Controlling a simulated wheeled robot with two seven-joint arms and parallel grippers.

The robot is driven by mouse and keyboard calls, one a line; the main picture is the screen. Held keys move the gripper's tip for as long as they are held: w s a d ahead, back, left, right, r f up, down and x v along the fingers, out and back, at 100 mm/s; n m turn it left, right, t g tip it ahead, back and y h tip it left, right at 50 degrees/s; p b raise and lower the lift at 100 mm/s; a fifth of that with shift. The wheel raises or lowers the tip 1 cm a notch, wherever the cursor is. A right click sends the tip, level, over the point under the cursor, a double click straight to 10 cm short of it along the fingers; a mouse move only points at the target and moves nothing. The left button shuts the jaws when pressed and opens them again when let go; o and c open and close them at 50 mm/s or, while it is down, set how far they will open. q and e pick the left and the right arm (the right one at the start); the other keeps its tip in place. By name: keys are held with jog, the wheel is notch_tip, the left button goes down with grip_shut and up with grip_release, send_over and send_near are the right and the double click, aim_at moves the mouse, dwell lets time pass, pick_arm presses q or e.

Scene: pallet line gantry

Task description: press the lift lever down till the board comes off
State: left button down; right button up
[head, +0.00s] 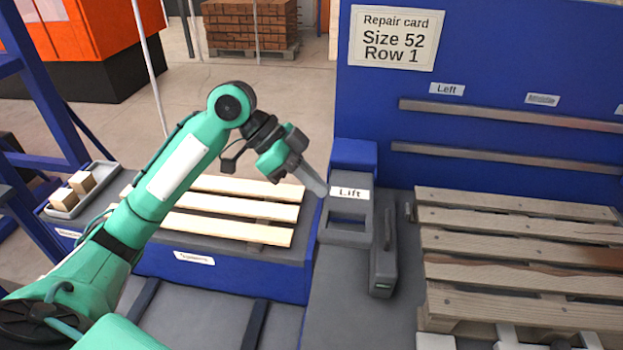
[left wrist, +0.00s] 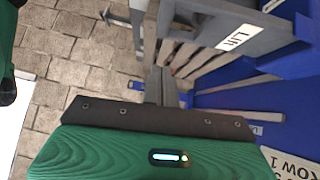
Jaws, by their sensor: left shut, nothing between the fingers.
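The lift lever (head: 346,238), a grey frame with a "Lift" label, stands at the middle of the head view, at the left end of the blue panel's bench. It also shows in the left wrist view (left wrist: 215,22). My left gripper (head: 322,189) is shut and empty, its fingertips close to the lever's upper left edge; I cannot tell whether they touch. Its fingers also show in the left wrist view (left wrist: 160,84). A worn wooden pallet (head: 500,242) lies to the right, with several boards, one partly reddish brown. My right gripper is not in view.
A grey upright block (head: 382,262) stands between lever and pallet. Pale planks (head: 240,209) lie on a low blue-sided bench left of the lever. A tray (head: 64,203) with wooden blocks is farther left. A repair card (head: 393,38) reads "Size 52 Row 1".

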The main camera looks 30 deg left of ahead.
aim_at(350, 235)
pick_arm(q)
jog(key=p+x, duration=0.1)
jog(key=x, duration=0.5)
jog(key=shift+d+r, duration=0.1)
notch_tip(350, 235, down, 3)
jog(key=shift+s+d+f, duration=0.1)
jog(key=shift+s+d, duration=0.05)
jog(key=shift+s, duration=0.05)
jog(key=shift+f+p, duration=0.3)
jog(key=shift+f, duration=0.35)
